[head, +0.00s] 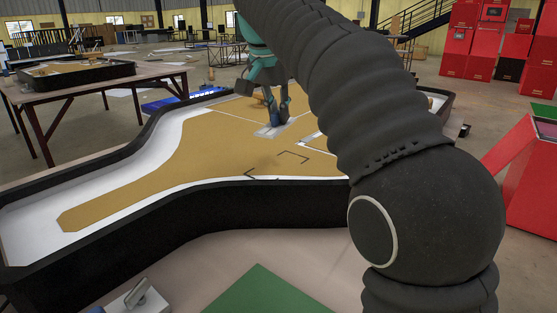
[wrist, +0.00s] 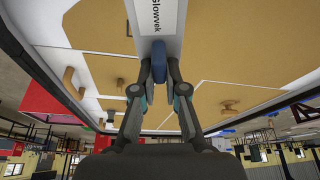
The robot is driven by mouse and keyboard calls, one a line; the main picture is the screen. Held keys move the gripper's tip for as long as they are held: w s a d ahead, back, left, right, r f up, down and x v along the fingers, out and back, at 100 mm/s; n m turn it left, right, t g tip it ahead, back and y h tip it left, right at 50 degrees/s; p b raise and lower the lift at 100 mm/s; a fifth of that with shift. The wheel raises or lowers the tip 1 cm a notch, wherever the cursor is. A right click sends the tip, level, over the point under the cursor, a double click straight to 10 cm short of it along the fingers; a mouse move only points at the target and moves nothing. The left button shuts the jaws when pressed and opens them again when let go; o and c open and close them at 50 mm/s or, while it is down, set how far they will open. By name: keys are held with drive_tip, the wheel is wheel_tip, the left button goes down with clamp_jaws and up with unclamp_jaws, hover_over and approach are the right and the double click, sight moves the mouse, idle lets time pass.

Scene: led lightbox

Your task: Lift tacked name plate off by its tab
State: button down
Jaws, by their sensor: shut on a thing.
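The name plate (wrist: 157,22) is a white strip with dark lettering that reads like "Slowvek", at the top of the wrist view. In the head view the plate (head: 267,132) shows as a pale strip on the tan panel. A blue tab (wrist: 158,62) stands up from its near end. My gripper (wrist: 159,72) is shut on the tab, one finger on each side. In the head view my gripper (head: 276,108) points down at the plate. I cannot tell whether the plate is flat on the panel or slightly raised.
The tan panel (head: 140,175) lies inside a black-rimmed lightbox (head: 190,226) with white inner walls. Corner marks (head: 292,157) lie on its near part. Brown hooked pieces (wrist: 72,82) stand on the panel in the wrist view. A table (head: 100,80) is at left.

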sight(277, 111)
drive_tip(key=shift+r, duration=2.95)
drive_tip(key=shift+s+a, duration=0.1)
